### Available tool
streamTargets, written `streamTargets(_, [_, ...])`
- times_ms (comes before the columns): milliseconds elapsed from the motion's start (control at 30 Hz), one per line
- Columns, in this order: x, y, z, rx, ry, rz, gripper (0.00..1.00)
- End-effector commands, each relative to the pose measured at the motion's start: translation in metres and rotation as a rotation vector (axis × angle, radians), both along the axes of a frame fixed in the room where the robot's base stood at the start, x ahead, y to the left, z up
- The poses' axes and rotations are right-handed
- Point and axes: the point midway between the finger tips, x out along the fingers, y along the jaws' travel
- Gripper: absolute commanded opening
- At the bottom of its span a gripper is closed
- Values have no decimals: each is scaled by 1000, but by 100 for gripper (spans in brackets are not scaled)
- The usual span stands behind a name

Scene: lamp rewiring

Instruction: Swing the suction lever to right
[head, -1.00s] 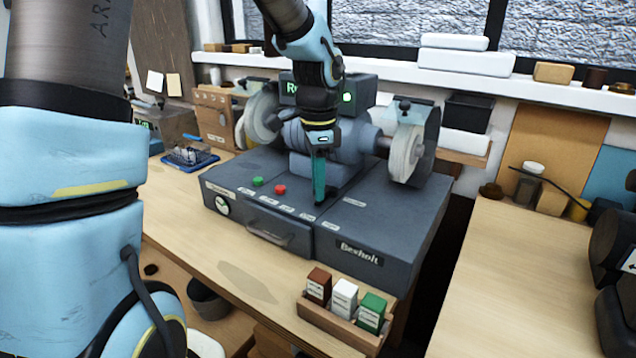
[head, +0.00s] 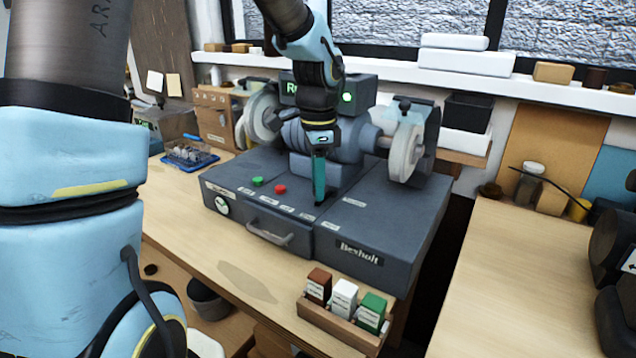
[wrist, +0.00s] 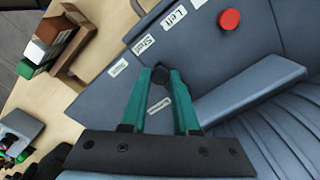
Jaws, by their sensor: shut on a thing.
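My gripper (head: 319,200) points down at the top of the dark grey grinder base, near its front edge and right of the red button (head: 280,189). In the wrist view its two teal fingers (wrist: 161,76) close in on a small dark knob (wrist: 159,74), which I take to be the suction lever's end. The fingers hide most of the lever, so its angle is hard to tell. White labels lie around it, one reading "Left" (wrist: 174,18) and one reading "Start" or similar (wrist: 145,43). In the head view the lever is hidden behind the fingers.
The grinder's wheels (head: 403,152) and motor stand close behind my gripper. A wooden box with brown, white and green cartons (head: 344,297) stands at the front right of the bench. A drawer handle (head: 268,233) sticks out at the front. The base top right of my gripper is clear.

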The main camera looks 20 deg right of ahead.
Motion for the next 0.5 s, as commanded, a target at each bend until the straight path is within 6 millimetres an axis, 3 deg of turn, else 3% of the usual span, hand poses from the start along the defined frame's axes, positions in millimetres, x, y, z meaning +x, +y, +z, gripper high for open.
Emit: streamTargets(500, [-3,-3,0,0,0,63,0])
